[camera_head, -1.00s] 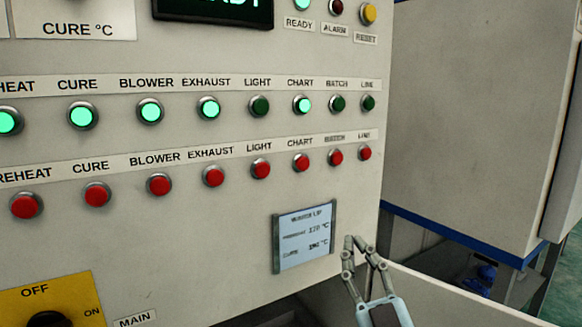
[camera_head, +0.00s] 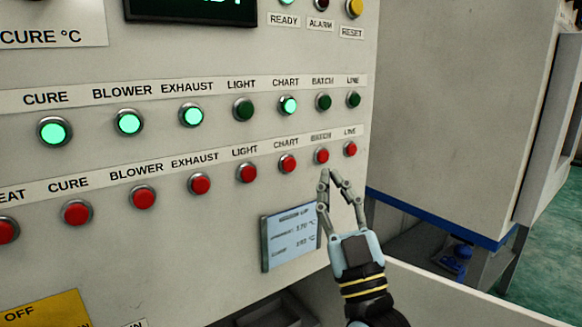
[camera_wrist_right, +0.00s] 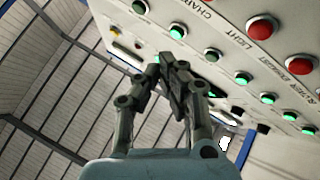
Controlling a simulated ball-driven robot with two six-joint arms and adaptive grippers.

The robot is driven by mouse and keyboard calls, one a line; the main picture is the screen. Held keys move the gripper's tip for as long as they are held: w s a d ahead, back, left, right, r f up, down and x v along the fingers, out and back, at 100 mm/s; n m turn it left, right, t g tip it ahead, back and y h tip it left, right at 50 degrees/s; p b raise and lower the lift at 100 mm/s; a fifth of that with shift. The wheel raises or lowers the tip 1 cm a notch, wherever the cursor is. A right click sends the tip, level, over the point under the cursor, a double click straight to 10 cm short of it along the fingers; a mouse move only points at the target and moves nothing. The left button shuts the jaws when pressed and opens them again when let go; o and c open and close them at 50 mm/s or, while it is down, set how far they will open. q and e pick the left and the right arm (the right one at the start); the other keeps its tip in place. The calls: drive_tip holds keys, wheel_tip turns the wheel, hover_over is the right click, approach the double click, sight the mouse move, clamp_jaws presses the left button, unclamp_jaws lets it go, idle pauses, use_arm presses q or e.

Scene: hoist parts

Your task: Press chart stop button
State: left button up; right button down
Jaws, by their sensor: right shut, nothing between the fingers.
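The chart stop button (camera_head: 287,163) is a red round button in the lower row of the grey panel, under the CHART label. The lit green chart button (camera_head: 288,106) sits above it. My right gripper (camera_head: 329,178) is shut and empty, its fingertips pointing up. In the head view they appear just below the red batch button (camera_head: 321,156), to the right of and a little below the chart stop button. Contact with the panel cannot be told. The fingertips also show in the right wrist view (camera_wrist_right: 172,68), in front of the panel. My left gripper is not in view.
The red light button (camera_head: 246,173) and the red line button (camera_head: 350,149) are in the same row. A small display plate (camera_head: 290,238) sits below, partly beside my gripper. A grey cabinet (camera_head: 455,110) stands to the right.

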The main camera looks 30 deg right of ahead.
sight(288, 164)
drive_tip(key=w+b, duration=0.3)
drive_tip(key=w, duration=0.4)
drive_tip(key=shift+w+a, duration=0.3)
drive_tip(key=shift+w, duration=0.05)
drive_tip(key=shift+w, duration=0.1)
idle(1.0)
drive_tip(key=shift+w, duration=0.35)
drive_tip(key=shift+w, duration=0.45)
idle(0.6)
drive_tip(key=shift+s, duration=0.9)
drive_tip(key=shift+s+p, duration=0.1)
drive_tip(key=shift+p, duration=0.25)
